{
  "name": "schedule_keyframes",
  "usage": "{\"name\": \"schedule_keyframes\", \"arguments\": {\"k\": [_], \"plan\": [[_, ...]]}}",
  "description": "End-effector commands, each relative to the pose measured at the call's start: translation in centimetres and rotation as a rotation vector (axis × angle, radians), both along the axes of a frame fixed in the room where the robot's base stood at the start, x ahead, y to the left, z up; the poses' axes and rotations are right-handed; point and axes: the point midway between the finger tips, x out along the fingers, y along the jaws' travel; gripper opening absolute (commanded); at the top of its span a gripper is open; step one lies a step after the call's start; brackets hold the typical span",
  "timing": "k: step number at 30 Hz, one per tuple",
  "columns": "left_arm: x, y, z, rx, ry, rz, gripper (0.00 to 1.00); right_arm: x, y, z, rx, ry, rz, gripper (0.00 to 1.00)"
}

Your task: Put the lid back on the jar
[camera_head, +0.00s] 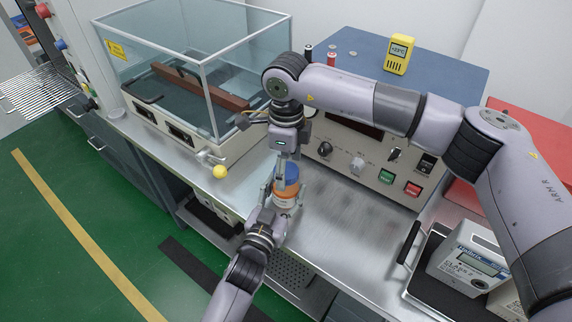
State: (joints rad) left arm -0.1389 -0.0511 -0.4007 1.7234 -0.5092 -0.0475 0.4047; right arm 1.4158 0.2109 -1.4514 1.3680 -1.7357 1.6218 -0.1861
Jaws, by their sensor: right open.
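A small jar (285,198) with an orange and white body is at the front edge of the steel bench. A blue lid (291,170) is at its top, partly hidden by my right gripper; I cannot tell whether it is fully seated. My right gripper (287,181) points down over the lid from above, with its fingers open at the jar's top. My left gripper (284,205) comes from below and in front, with its fingers on either side of the jar body, and appears shut on it.
A glass-walled case (190,75) stands at the left, with a yellow ball (220,171) by its front corner. An instrument box (370,165) with knobs and buttons is behind the jar. A meter (467,262) sits in a tray at the right. Bench space right of the jar is clear.

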Motion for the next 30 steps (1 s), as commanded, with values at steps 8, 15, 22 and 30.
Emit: {"name": "schedule_keyframes", "arguments": {"k": [8, 15, 22, 30], "plan": [[0.0, 0.0, -0.1, 0.002, 0.002, 0.0, 0.0, 0.1, 0.0, 3.6, 0.001, -0.004, 0.0, 0.69], [0.0, 0.0, -0.1, 0.002, 0.002, 0.0, 0.0, 0.1, 0.0, 8.7, 0.001, -0.004, 0.0, 0.69], [0.0, 0.0, -0.1, 0.002, 0.002, 0.0, 0.0, 0.0, 0.0, 11.5, 0.001, -0.001, 0.0, 0.69], [0.0, 0.0, -0.1, 0.002, 0.002, 0.0, 0.0, 0.0, 0.0, 12.0, 0.0, 0.0, 0.0, 0.69]]}}
